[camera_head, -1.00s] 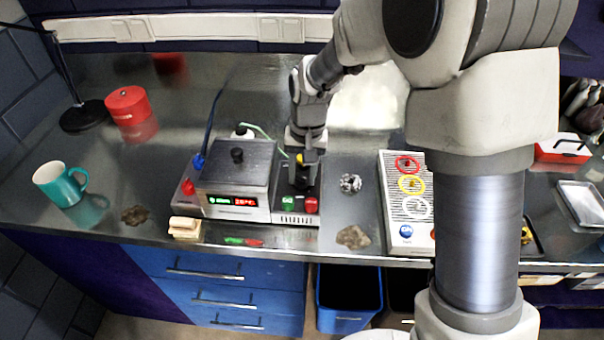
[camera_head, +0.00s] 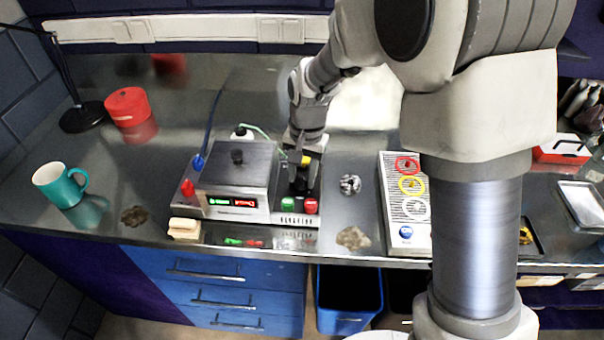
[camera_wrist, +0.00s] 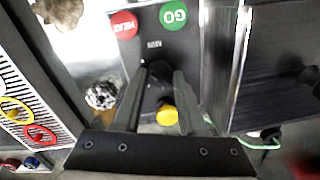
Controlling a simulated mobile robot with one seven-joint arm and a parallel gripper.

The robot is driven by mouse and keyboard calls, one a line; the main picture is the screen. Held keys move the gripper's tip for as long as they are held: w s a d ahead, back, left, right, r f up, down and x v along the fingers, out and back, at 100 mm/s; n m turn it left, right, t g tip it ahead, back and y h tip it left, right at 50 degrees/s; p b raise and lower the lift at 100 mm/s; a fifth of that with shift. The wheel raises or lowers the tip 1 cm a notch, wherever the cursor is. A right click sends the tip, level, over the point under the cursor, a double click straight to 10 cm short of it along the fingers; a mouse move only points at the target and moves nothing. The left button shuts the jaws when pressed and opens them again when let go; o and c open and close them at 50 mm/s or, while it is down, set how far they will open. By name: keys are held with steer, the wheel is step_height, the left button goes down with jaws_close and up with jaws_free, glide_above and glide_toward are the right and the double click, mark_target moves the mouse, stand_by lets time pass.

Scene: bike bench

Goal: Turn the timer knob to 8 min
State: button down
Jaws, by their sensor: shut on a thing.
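The timer device (camera_head: 225,206) is a grey metal box on the bench with a lit green and red display (camera_head: 232,202). Its green GO button (camera_head: 287,204) and red button (camera_head: 311,206) are at the front right; both also show in the wrist view, green (camera_wrist: 173,15) and red (camera_wrist: 124,25). My gripper (camera_head: 301,184) points down over the panel behind these buttons. In the wrist view my gripper (camera_wrist: 160,72) is shut on a dark knob, mostly hidden between the fingertips. A yellow button (camera_wrist: 167,115) lies between the fingers, nearer the palm. The knob's pointer and scale cannot be read.
A crumpled foil ball (camera_head: 350,184) lies just right of the device. A panel with coloured rings (camera_head: 405,215) stands further right. A wooden block (camera_head: 184,228) is at the front left, and a teal mug (camera_head: 62,186) is far left.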

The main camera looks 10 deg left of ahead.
steer(key=c, duration=0.5)
jaws_free()
steer(key=r, duration=1.1)
steer(key=d+r+p, duration=0.1)
steer(key=r, duration=0.5)
steer(key=shift+s+d+r, duration=0.1)
steer(key=shift+r, duration=0.15)
